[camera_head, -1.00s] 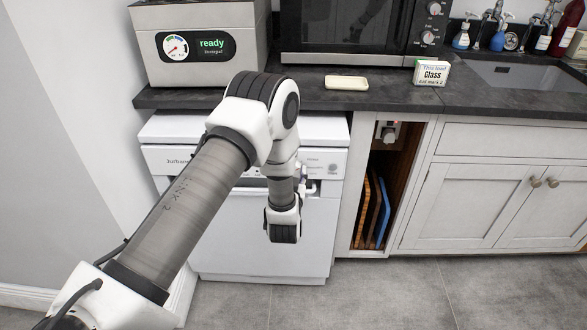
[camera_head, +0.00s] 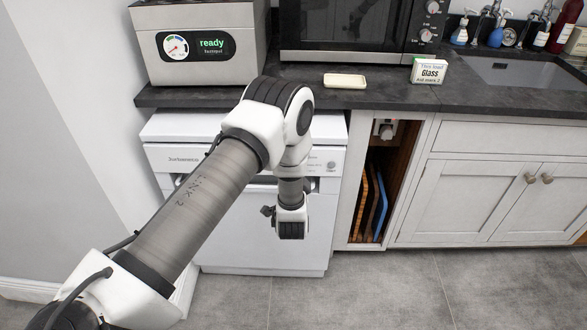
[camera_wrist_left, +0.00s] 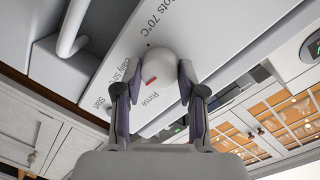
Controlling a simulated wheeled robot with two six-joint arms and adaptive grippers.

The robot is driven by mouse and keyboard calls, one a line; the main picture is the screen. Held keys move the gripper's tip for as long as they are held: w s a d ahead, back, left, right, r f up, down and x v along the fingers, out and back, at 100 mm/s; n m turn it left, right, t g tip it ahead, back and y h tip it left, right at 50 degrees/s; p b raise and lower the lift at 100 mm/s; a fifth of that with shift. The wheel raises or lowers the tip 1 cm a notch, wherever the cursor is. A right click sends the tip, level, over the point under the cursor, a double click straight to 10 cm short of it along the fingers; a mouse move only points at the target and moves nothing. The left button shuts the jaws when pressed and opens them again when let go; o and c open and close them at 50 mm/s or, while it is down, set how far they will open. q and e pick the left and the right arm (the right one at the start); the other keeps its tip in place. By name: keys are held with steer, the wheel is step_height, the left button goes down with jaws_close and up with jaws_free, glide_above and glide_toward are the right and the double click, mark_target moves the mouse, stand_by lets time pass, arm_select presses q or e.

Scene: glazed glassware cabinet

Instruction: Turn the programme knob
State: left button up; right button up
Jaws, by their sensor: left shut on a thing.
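The programme knob (camera_wrist_left: 158,66) is a round white knob with a red mark, on a white panel in the left wrist view. Printed words near it include "Pots 70°C", "Daily 50°C", "Start" and "Rinse". The red mark lies between "Daily 50°C" and "Rinse". My left gripper (camera_wrist_left: 160,76) is shut on the knob, one finger on each side. In the head view my left arm reaches down to the front of the white dishwasher (camera_head: 232,235), and its wrist hides the knob and fingertips. My right gripper is not in view.
A white bar handle (camera_wrist_left: 76,28) is beside the panel in the left wrist view. Above the dishwasher, the dark counter holds a machine reading "ready" (camera_head: 200,45), a cream dish (camera_head: 345,80) and a card reading "Glass" (camera_head: 428,72). Boards (camera_head: 373,205) stand in an open niche at right.

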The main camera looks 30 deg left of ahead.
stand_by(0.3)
arm_select(q)
steer(key=o, duration=1.1)
steer(key=shift+o, duration=0.2)
steer(key=v, duration=1.2)
